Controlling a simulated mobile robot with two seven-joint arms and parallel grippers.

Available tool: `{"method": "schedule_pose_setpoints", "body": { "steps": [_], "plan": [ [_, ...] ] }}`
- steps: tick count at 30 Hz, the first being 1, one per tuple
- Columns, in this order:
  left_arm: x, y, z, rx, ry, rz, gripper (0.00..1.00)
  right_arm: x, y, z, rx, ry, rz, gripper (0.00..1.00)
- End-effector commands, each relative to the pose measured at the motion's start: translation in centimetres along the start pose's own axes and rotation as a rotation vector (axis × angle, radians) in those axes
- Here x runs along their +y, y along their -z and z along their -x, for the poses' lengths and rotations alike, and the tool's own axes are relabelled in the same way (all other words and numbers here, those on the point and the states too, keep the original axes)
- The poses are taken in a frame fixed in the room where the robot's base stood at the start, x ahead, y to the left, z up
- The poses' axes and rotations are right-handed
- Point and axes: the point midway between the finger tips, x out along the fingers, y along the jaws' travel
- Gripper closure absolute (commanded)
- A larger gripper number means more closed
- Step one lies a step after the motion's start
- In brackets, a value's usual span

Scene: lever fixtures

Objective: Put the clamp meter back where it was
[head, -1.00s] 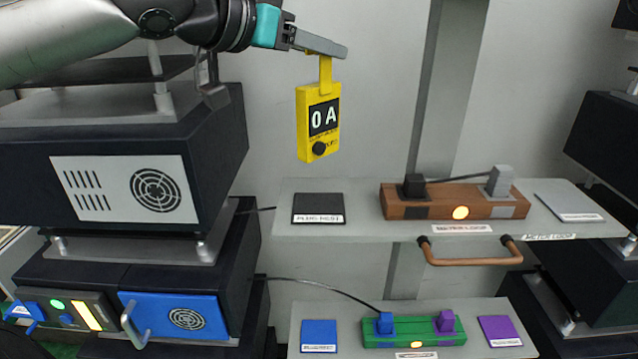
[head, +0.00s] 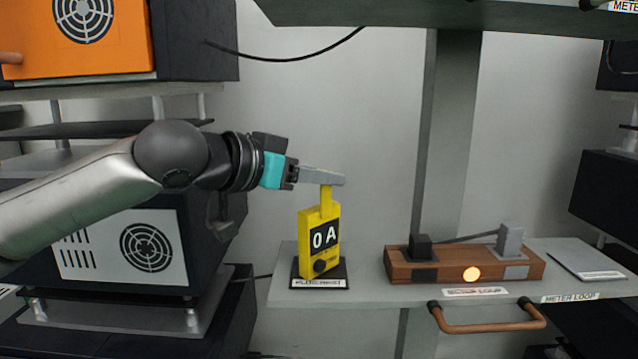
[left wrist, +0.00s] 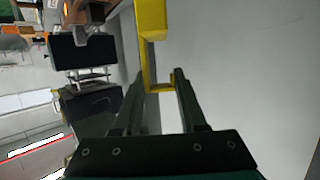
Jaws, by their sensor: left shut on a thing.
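The yellow clamp meter (head: 320,238) hangs upright from my left gripper (head: 330,180), which is shut on its top stem. Its display reads 0 A. In the head view the meter's lower end appears over the black plug-rest pad (head: 337,275) on the shelf; I cannot tell whether it touches the pad. In the left wrist view my left gripper (left wrist: 160,88) has its fingers at the yellow stem of the clamp meter (left wrist: 150,22). My right gripper is not in view.
A brown block (head: 430,265) with black and grey plugs and a lit lamp stands on the shelf (head: 370,290) to the right. A copper handle (head: 488,325) juts from the shelf front. A grey pad (head: 585,262) lies farther right. Another shelf (head: 440,14) overhangs above.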

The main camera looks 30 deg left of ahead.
Motion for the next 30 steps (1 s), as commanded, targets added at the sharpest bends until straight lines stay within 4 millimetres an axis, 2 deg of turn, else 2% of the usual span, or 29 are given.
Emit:
{"method": "schedule_pose_setpoints", "body": {
  "steps": [9, 10, 17, 28, 30],
  "plan": [
    [0.02, -0.22, -0.07, 0.003, 0.000, -0.001, 1.00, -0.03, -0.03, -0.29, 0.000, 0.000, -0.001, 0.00],
    [0.01, -0.21, -0.06, 0.000, 0.000, -0.001, 0.56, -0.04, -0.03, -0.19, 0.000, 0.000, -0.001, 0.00],
    [0.01, -0.17, -0.05, 0.000, 0.000, -0.001, 0.30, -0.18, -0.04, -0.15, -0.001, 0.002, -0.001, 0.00],
    [0.00, 0.27, 0.10, 0.000, 0.000, -0.001, 0.29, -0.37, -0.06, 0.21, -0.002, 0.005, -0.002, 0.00],
    [-0.02, 0.07, 0.32, 0.005, 0.002, 0.000, 0.29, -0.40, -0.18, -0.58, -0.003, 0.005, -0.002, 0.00]
  ]
}}
